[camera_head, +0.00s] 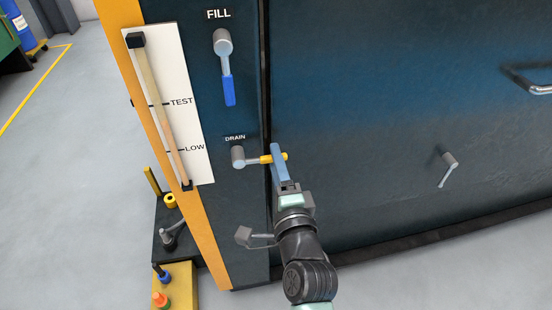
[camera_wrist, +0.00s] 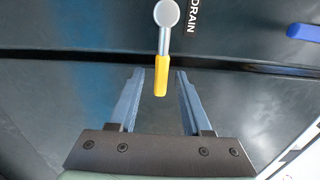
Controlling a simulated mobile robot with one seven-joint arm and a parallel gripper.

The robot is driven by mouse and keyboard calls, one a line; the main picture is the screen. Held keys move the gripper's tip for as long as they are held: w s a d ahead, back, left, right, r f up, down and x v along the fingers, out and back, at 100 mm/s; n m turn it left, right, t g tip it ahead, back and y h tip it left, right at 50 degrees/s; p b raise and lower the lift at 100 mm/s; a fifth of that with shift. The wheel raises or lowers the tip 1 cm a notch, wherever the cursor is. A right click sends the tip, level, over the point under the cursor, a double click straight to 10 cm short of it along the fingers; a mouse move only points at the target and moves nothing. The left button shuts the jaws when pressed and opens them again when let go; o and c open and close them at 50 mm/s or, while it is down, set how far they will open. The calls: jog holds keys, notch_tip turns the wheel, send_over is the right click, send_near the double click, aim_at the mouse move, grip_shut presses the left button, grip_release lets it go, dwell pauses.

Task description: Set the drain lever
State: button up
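The drain lever (camera_head: 264,160) has a grey round hub and a yellow handle, mounted under the DRAIN label on the dark panel. In the head view its handle points right, roughly level. My gripper (camera_head: 278,154) is at the yellow end of the handle, with a finger covering part of it. In the wrist view the yellow handle (camera_wrist: 161,78) reaches between the tips of my two open fingers (camera_wrist: 157,76), with a visible gap on each side. The far finger is mostly hidden in the head view.
The fill lever (camera_head: 227,75) with a blue handle hangs down above the drain lever. A level gauge (camera_head: 173,108) marked TEST and LOW is at left. A small grey lever (camera_head: 448,168) and a bar handle (camera_head: 529,81) are on the large dark panel at right. Open floor lies left.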

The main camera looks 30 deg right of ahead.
jog(key=p+v, duration=0.1)
jog(key=v, duration=0.5)
dwell(0.4)
jog(key=b+v, duration=0.2)
jog(key=v, duration=1.1)
jog(key=shift+w+r, duration=0.1)
